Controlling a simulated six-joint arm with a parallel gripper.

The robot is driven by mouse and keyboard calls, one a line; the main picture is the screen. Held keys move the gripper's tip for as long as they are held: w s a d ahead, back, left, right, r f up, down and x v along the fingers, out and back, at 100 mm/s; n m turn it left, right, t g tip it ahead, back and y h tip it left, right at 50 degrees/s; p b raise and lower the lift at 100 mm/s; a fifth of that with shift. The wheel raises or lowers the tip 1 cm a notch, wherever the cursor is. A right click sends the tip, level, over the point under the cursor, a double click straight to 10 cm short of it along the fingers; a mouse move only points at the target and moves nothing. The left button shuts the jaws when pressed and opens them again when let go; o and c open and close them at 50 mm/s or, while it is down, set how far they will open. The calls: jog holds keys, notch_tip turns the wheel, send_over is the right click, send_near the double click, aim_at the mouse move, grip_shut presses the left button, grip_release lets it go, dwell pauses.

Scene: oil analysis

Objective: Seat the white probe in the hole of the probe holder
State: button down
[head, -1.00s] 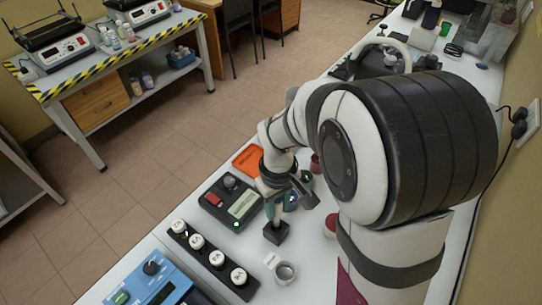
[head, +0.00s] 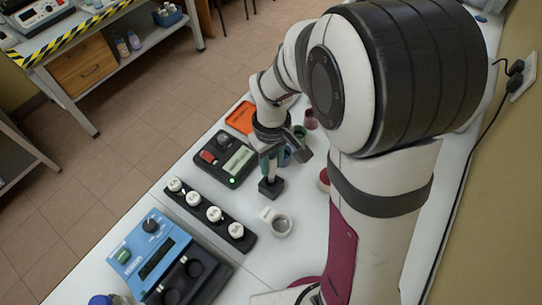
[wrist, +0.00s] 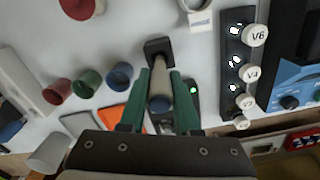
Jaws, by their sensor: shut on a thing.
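My gripper (wrist: 158,100) has green fingers and is shut on the white probe (wrist: 159,84), whose rounded dark end faces the wrist camera. The probe's far end points at the small black probe holder (wrist: 158,47). In the head view the probe (head: 271,170) stands roughly upright over the probe holder (head: 271,188), between my gripper's fingers (head: 272,158). The lower end of the probe meets the holder's top in the picture. The hole is hidden, and I cannot tell whether the tip is inside it.
A black meter (head: 225,158) with a lit green light stands left of the holder. A rack of white-capped vials (head: 240,240), a white ring-shaped item (head: 281,226) and a blue device (head: 140,248) are nearer. Small coloured cups, one red (wrist: 57,92) and one green (wrist: 87,83), stand nearby.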

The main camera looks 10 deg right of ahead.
aim_at(271, 173)
jog(key=shift+f, duration=0.2)
jog(key=shift+f, duration=1)
jog(key=shift+f, duration=0.15)
jog(key=shift+f, duration=0.9)
jog(key=shift+c, duration=1.1)
grip_release()
